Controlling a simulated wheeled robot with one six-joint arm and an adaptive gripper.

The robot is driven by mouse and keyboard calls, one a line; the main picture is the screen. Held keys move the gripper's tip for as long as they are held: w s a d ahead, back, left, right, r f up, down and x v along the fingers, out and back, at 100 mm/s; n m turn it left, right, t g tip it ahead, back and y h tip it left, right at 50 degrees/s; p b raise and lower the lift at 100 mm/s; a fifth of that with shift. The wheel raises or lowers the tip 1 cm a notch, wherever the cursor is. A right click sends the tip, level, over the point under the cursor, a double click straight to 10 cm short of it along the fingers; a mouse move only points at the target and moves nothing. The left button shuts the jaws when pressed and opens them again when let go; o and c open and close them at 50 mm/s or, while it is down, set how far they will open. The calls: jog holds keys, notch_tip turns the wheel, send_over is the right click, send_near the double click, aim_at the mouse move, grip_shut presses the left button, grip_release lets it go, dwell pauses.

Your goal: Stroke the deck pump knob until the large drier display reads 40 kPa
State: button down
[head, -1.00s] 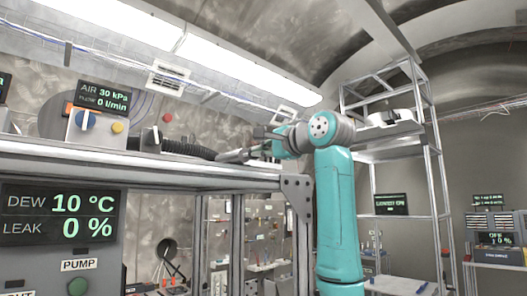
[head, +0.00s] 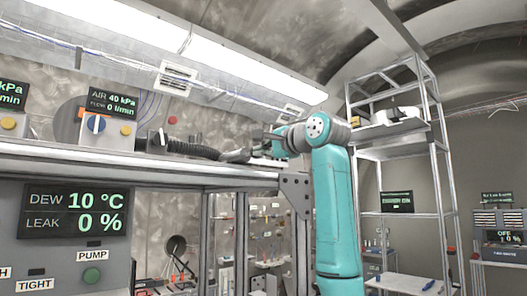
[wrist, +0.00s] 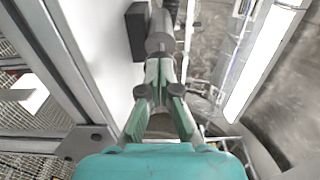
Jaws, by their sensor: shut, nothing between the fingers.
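A larger dark display (head: 73,212) below the deck reads DEW 10 °C and LEAK 0 %. My gripper (wrist: 160,62) is shut and empty, just before the end of a grey cylinder (wrist: 160,43), which may be the pump knob. I cannot tell whether they touch. In the head view my gripper (head: 245,155) is small at the deck's right end.
The deck (head: 150,160) runs along the left at arm height. A black corrugated hose (head: 190,148) lies on it. A green button (head: 92,275) labelled PUMP sits below. A metal rack (head: 440,140) stands right of my arm.

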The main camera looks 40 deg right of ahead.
jog(key=s, duration=1)
jog(key=shift+s, duration=0.4)
jog(key=shift+r, duration=0.1)
dwell(1.6)
